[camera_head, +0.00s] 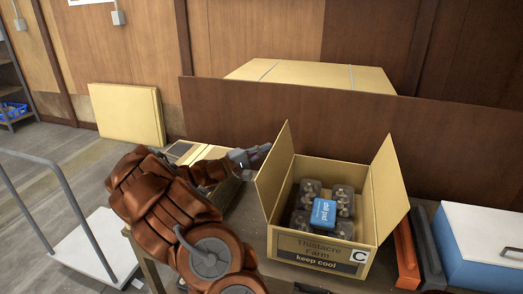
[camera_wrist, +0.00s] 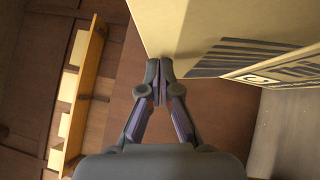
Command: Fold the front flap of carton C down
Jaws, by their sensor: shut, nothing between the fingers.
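Carton C (camera_head: 300,262) stands on the table, open at the top, with dark print and a white C label on its front. Its left flap (camera_head: 273,172) and right flap (camera_head: 388,188) stand up and lean outward. I cannot make out the front flap apart from the front face. Inside lie several wrapped packs (camera_head: 345,195) and a blue gel pack (camera_head: 324,213). My gripper (camera_head: 262,150) is shut and empty, left of the left flap near its upper edge. In the wrist view the fingertips (camera_wrist: 158,70) are beside a carton panel (camera_wrist: 210,25); contact is unclear.
Another carton (camera_head: 205,152) is partly hidden behind my arm. A brown partition (camera_head: 400,125) runs behind the table. A dark-and-orange object (camera_head: 406,255) and a blue-white cooler (camera_head: 480,232) stand right of carton C. A trolley (camera_head: 90,250) stands on the left.

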